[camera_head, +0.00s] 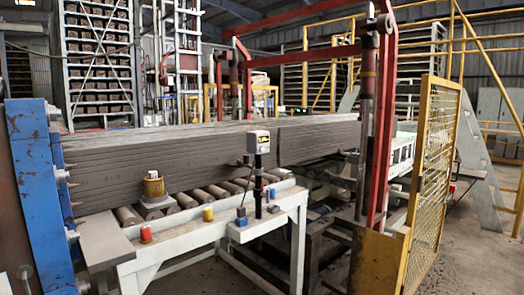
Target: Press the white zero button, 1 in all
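No white button marked zero can be made out for certain. A small white box with a dark and yellow front (258,141) sits on top of a black post (258,185) at the table's edge. Neither of my grippers is in view.
A long stack of grey clay slabs (190,158) lies on the rollers. A brass-coloured cylinder (153,186) stands before it. A blue steel frame (40,190) blocks the left; a yellow mesh gate (434,165) stands at right. Bare floor (475,255) shows at lower right.

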